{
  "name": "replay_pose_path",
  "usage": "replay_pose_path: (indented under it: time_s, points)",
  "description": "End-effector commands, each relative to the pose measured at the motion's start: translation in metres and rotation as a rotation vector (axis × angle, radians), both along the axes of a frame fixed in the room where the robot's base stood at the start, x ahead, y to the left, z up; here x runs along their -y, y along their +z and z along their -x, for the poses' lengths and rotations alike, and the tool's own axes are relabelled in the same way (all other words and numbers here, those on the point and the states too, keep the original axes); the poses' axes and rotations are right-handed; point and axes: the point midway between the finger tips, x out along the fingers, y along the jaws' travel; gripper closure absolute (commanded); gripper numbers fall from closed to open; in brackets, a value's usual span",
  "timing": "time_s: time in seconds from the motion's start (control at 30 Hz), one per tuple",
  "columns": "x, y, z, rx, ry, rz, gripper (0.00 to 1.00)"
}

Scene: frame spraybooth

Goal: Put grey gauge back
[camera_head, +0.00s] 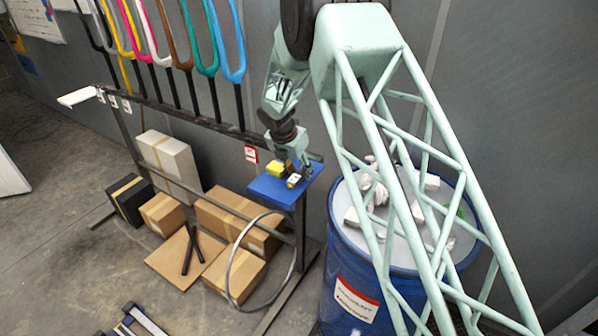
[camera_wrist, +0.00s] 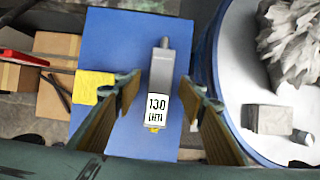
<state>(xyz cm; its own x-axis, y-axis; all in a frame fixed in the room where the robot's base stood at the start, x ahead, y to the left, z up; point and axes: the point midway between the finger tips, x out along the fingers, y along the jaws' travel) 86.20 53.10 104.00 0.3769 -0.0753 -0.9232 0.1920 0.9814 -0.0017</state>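The grey gauge (camera_wrist: 162,66) lies on a blue board (camera_wrist: 115,36), its white label reading 130 and H7, with a small yellow tip at its near end. My gripper (camera_wrist: 161,92) is open above the board, with one finger on each side of the gauge and gaps between. In the head view my gripper (camera_head: 287,163) points down over the blue board (camera_head: 271,190), and the gauge (camera_head: 293,181) shows small beneath it. A yellow block (camera_wrist: 90,87) rests on the board left of the gauge, beside the left finger; it also shows in the head view (camera_head: 274,169).
A blue drum (camera_head: 345,262) with crumpled white material and blocks on its lid stands right of the board. A rack rail (camera_head: 185,113) holding coloured frame forks runs behind. Cardboard boxes (camera_head: 226,216) and a metal hoop (camera_head: 233,268) are below left.

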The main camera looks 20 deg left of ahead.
Motion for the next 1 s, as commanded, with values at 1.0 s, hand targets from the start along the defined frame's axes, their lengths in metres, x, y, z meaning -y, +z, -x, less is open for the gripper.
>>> replay_pose_path:
  time_s: [1.0]
  points:
    - [-0.008,0.092,0.037,0.001,0.002,-0.001,0.63]
